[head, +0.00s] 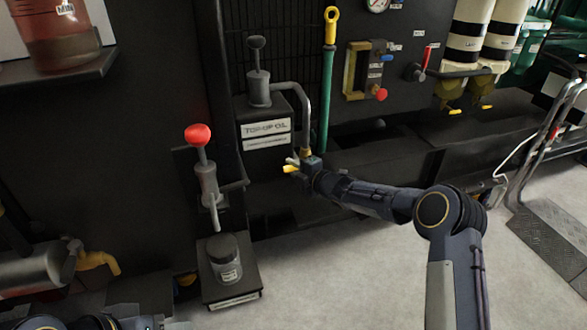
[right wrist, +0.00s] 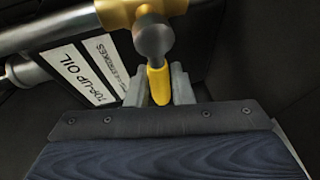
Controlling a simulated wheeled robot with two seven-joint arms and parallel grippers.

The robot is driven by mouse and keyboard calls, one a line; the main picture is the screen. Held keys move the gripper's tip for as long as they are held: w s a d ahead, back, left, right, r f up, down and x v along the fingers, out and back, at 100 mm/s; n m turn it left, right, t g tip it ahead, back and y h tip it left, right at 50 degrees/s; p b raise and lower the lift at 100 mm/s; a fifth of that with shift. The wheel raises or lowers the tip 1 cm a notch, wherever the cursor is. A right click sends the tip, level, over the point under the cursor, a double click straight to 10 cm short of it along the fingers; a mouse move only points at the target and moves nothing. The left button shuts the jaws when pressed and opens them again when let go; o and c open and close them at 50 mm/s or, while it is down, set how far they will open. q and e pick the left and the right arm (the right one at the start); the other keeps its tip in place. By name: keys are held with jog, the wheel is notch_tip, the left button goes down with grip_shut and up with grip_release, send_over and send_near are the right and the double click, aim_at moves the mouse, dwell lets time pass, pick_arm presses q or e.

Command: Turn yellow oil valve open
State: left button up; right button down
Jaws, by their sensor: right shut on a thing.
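The yellow oil valve handle (head: 290,169) sticks out at the lower end of a curved grey pipe (head: 304,112), beside the top-up oil label. My right gripper (head: 298,163) is at this handle. In the right wrist view, the yellow handle (right wrist: 157,86) stands between the two grey fingers of my right gripper (right wrist: 158,78), which is shut on it. The handle hangs from a round grey knob (right wrist: 153,38) under the brass valve body (right wrist: 118,12). The fingers partly hide the valve in the head view. My left gripper's fingers do not show.
A hand pump with a red knob (head: 198,135) and a jar (head: 224,258) on a small stand are left of the valve. A green pipe with a yellow ring (head: 331,24) rises behind. Open floor (head: 365,265) lies in front.

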jog(key=shift+d+r+m+t+y, duration=0.15)
jog(key=shift+r+m+y, duration=0.2)
jog(key=shift+m, duration=0.25)
jog(key=shift+a+r+m+t+y, duration=0.1)
jog(key=shift+r+m+t+y, duration=0.1)
jog(key=shift+m+y, duration=0.3)
jog(key=shift+w+d+r+m+t+y+b, duration=0.1)
jog(key=shift+d+r+m+t+b, duration=0.15)
jog(key=shift+m+b, duration=0.3)
jog(key=shift+d+r+m+t+y+b, duration=0.15)
jog(key=shift+r+m+b, duration=0.2)
jog(key=shift+m, duration=0.35)
jog(key=shift+w+d+r+m+t+y+b, duration=0.15)
jog(key=shift+r+m+b, duration=0.2)
jog(key=shift+m, duration=0.3)
jog(key=shift+s+a, duration=0.1)
jog(key=c, duration=1.3)
grip_release()
jog(key=shift+p+v, duration=0.7)
jog(key=shift+v, duration=3.2)
